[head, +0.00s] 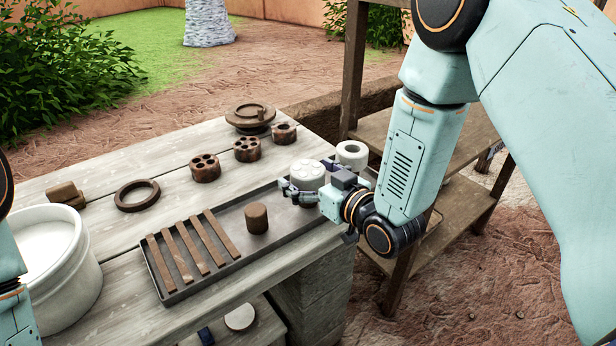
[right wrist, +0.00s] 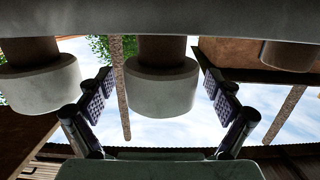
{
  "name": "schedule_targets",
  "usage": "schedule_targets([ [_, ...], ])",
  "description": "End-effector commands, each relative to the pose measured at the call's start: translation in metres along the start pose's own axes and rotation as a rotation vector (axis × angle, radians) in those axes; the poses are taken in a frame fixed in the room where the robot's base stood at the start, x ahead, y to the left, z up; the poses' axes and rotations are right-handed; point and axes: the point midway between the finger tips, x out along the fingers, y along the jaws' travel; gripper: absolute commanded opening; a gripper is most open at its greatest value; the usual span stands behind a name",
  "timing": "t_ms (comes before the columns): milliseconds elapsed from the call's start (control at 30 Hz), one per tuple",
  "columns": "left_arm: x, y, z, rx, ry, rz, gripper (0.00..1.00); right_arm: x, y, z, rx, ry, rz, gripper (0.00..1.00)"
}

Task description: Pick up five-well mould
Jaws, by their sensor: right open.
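A pale round mould (head: 307,172) with several shallow wells on top stands at the tray's far right end; I cannot count its wells surely. My right gripper (head: 305,182) is open, with its fingers around or just beside this mould. In the right wrist view a pale round block (right wrist: 161,92) with a brown part above it shows between the two open fingers (right wrist: 158,84), with gaps on both sides. That view looks upside down. My left gripper is out of view; only part of my left arm shows at the left edge.
A pale ring (head: 352,153) stands behind my right gripper. Brown pierced pieces (head: 205,167) line the table's back. The dark tray (head: 182,295) holds brown bars (head: 186,247) and a brown cylinder (head: 257,218). A white bucket (head: 62,285) stands left, shelves (head: 470,195) right.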

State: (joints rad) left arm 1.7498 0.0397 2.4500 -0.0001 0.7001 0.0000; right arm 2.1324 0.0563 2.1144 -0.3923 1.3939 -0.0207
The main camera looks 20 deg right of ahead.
Motion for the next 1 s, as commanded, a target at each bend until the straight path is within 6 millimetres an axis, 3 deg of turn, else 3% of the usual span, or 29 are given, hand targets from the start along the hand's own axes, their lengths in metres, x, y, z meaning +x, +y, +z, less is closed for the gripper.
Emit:
schedule_targets([
  [100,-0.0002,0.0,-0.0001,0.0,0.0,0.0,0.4,0.0001,-0.0001,-0.0001,-0.001,0.0,0.0,0.9],
  [733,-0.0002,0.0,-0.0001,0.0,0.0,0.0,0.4,-0.0004,0.0,-0.0001,-0.001,0.0,-0.001,0.37],
  [1000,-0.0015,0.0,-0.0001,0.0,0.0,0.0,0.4,-0.0006,0.0003,-0.0045,-0.001,0.003,0.0,0.36],
])
